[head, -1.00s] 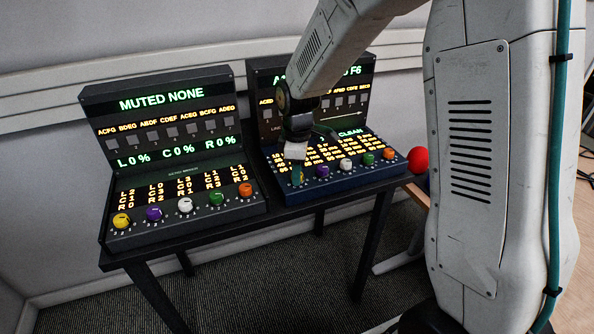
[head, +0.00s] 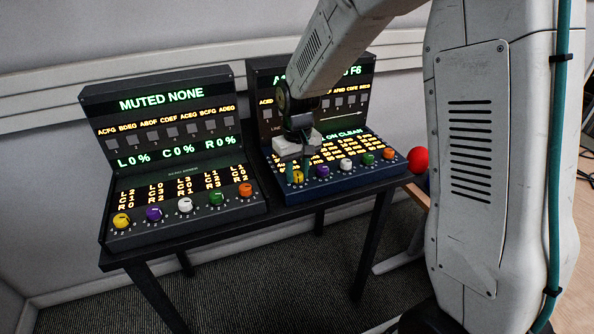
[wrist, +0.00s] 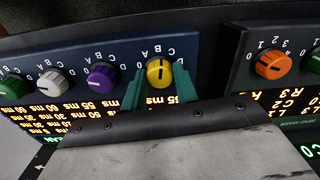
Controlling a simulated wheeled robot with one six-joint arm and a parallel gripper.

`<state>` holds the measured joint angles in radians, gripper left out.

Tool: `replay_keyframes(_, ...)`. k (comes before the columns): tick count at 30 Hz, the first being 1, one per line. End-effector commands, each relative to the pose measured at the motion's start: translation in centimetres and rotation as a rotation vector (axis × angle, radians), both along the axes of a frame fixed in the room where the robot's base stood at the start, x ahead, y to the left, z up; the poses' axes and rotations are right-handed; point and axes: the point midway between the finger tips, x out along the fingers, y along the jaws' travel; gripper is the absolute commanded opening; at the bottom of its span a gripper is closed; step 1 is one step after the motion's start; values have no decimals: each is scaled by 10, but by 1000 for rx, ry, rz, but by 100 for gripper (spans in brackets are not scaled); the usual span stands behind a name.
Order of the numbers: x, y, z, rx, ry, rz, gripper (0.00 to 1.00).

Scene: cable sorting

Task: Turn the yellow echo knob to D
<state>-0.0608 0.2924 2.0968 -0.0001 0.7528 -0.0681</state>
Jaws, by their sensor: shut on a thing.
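The yellow echo knob (head: 298,177) is the leftmost knob on the right-hand console (head: 345,181). It also shows in the wrist view (wrist: 158,72), with a dark pointer line on its face and letters A to D printed near it, seen upside down. I cannot tell surely which letter the line meets. My gripper (head: 298,172) is down at the knob. In the wrist view its two green fingers (wrist: 159,84) stand on either side of the knob, shut on it. My gripper hides part of the console's display.
A purple knob (wrist: 102,75) sits close beside the yellow one, with white, green and orange knobs further along. A red ball-shaped button (head: 418,159) is at the console's right end. The left console (head: 180,228) has its own yellow knob (head: 121,220). Both stand on a dark table.

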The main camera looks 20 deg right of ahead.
Motion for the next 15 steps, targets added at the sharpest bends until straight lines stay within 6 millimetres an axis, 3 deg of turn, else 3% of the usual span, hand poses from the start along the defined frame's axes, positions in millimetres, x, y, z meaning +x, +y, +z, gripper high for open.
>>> replay_keyframes(15,1,0,1,0,-3,-490,7)
